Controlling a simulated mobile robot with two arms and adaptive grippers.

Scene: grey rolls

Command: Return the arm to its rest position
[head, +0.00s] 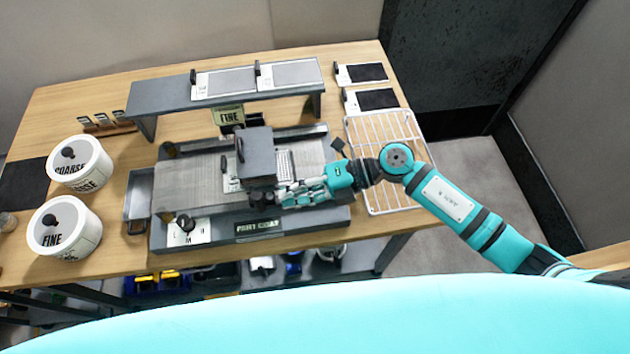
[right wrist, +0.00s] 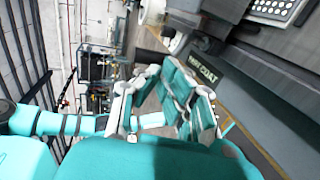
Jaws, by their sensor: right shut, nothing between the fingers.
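My right arm (head: 455,208) is teal and reaches in from the lower right over the wooden table. My right gripper (head: 290,193) is shut and empty. It sits beside the lower right of a dark grey block (head: 257,152) on the grey coating machine (head: 190,183). I cannot tell whether the gripper touches the block or its dark knob. In the right wrist view the gripper's teal and grey fingers fill the middle, with the machine's "PART COAT" label (right wrist: 203,66) close behind them. My left gripper is not in view.
A white wire rack (head: 395,195) lies under my right forearm. A dark raised shelf (head: 172,93) stands behind the machine. Two white tubs, COARSE (head: 92,160) and FINE (head: 82,220), stand at the left. The wooden table's (head: 60,110) back left is mostly clear.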

